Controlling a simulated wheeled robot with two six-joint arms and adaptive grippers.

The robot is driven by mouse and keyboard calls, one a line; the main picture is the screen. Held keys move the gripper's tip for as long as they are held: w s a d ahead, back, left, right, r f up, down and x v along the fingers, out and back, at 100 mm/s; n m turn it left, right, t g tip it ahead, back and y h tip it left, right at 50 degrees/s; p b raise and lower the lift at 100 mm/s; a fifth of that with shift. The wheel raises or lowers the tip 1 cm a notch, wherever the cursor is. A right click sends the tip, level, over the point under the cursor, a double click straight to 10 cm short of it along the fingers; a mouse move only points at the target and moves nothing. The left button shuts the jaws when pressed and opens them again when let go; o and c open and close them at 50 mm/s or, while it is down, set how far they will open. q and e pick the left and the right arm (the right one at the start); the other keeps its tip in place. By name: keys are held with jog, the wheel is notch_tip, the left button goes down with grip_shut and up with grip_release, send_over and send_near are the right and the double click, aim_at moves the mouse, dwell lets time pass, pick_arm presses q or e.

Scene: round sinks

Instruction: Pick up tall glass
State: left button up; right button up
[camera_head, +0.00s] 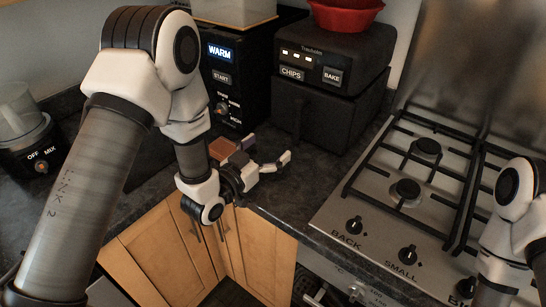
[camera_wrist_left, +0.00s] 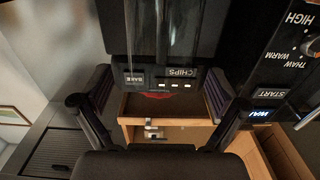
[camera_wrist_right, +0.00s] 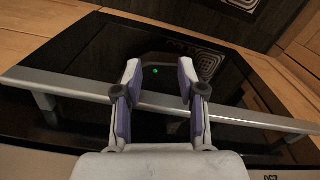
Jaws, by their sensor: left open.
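In the head view my left gripper (camera_head: 268,154) is open over the counter corner, in front of the black air fryer.
A black microwave (camera_head: 238,75) and the air fryer (camera_head: 330,85) stand at the back of the dark counter (camera_head: 285,195). A red bowl (camera_head: 345,14) sits on the air fryer. A gas hob (camera_head: 410,180) is at right, a mixer (camera_head: 30,135) at left. Wooden cupboards (camera_head: 160,255) are below.

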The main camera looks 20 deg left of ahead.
pick_arm(q)
jog(key=shift+w+f, duration=0.1)
jog(key=shift+w, duration=0.4)
jog(key=shift+s, duration=0.1)
grip_shut()
